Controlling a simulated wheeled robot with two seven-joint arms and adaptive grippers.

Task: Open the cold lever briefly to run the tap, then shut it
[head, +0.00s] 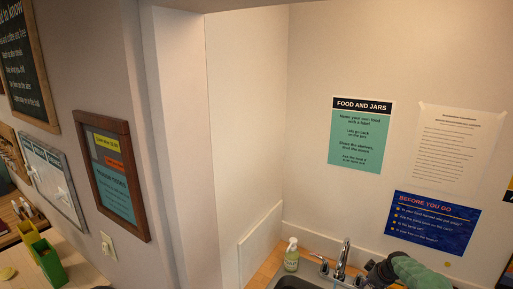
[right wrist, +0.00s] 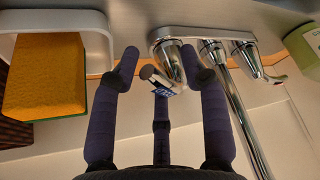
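The chrome tap (head: 342,260) stands behind the sink at the bottom of the head view. In the right wrist view, its curved spout (right wrist: 232,105) rises between two handles. The other handle (right wrist: 246,62) is farther right. In the head view my right gripper (head: 372,268) is beside the tap. My left gripper is out of view.
A soap bottle (head: 291,256) stands left of the tap. A yellow sponge (right wrist: 45,75) sits in a white holder (right wrist: 98,40) close to my right gripper. The sink (head: 298,283) is partly cut off. Walls with posters stand close behind the tap.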

